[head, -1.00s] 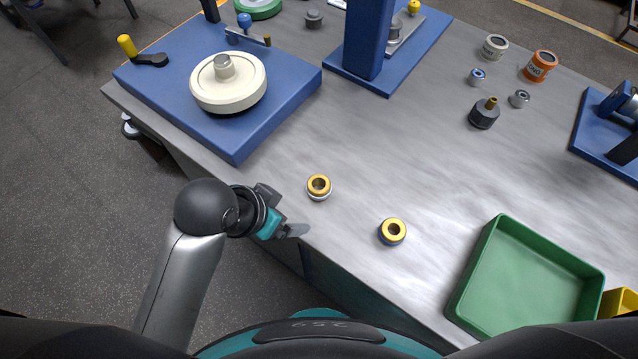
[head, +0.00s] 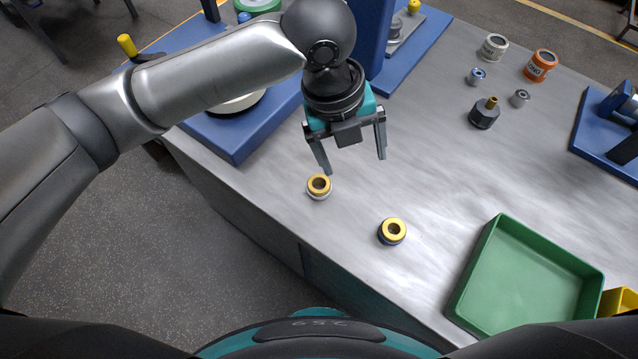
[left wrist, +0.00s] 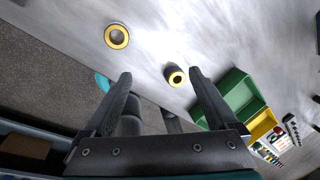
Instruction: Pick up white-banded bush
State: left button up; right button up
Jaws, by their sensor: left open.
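The white-banded bush (head: 319,188), a gold ring with a white band below its top, stands upright on the grey bench near its front edge. In the left wrist view it shows at the upper left (left wrist: 117,36). A similar blue-banded bush (head: 392,232) stands to its right and nearer to me; it also shows in the left wrist view (left wrist: 175,77). My left gripper (head: 355,165) is open and empty above the bench. Its fingers point down, the left fingertip appearing just above the white-banded bush in the picture. My right gripper is in neither view.
A green tray (head: 466,271) sits at the right front, with a yellow bin (head: 617,302) beside it. A blue base plate (head: 235,148) is at the left, partly behind my left arm. Several small parts stand at the back right. The bench middle is clear.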

pick_arm(q)
jog(key=w+a+r+m+y, duration=0.2)
jog(key=w+a+m+y, duration=0.1)
jog(key=a+m, duration=0.15)
jog(key=b, duration=0.2)
send_over(319, 181)
jog(key=s, duration=0.1)
jog(key=shift+n, duration=0.25)
jog(key=f, duration=0.9)
jog(key=shift+s+a+f, duration=0.2)
jog(key=shift+f, duration=0.05)
jog(key=f, duration=0.2)
jog(key=f+b, duration=0.1)
jog(key=f, duration=0.2)
jog(key=shift+s+d+f, duration=0.1)
jog(key=shift+d+f, duration=0.05)
jog(key=shift+d, duration=0.05)
grip_shut()
